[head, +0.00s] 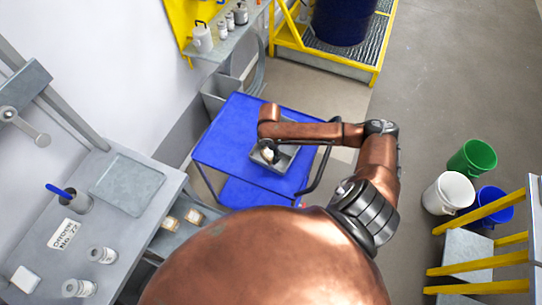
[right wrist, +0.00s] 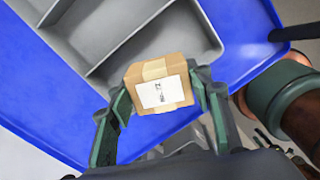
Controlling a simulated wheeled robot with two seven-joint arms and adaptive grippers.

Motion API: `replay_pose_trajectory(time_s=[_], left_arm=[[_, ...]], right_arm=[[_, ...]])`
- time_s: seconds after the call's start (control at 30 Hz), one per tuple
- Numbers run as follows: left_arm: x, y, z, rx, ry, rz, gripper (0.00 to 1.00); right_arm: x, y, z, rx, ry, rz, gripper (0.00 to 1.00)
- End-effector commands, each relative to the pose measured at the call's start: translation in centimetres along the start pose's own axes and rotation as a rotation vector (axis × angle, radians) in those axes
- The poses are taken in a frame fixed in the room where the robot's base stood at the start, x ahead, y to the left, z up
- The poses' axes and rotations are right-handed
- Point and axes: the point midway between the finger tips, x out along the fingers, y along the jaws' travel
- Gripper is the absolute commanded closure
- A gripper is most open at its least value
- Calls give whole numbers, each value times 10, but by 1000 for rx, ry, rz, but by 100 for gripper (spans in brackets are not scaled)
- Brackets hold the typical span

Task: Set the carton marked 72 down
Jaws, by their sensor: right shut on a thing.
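A small brown carton (right wrist: 158,70) with paler tape and a white label sits between the two fingers of my right gripper (right wrist: 163,108), which is shut on it. The print on its label is too small to read. In the right wrist view the carton overlaps the near edge of a grey divided tray (right wrist: 110,28). I cannot tell its height over the tray. In the head view my right gripper (head: 268,150) is over the tray (head: 286,160) on the blue cart (head: 228,137), and the carton is mostly hidden. My left gripper is not in view.
A grey bench (head: 128,225) at left bears a card reading "ORDER NO. 72" (head: 64,234), white jars and a flat tray. Small cartons (head: 170,223) lie on a lower shelf beside it. Buckets (head: 448,194) and a yellow-railed stand (head: 485,215) are at right. Much of the cart top is clear.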

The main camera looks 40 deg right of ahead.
Motion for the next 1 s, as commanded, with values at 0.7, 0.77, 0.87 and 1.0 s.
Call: replay_pose_trajectory(time_s=[0.7,0.77,0.87,1.0], left_arm=[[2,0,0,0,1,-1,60],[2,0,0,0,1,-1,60],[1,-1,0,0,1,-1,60],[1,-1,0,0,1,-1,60]], right_arm=[[49,10,12,-1,0,1,78],[49,10,12,-1,0,1,78],[51,9,12,-1,0,0,78],[51,10,13,-1,0,0,46]])
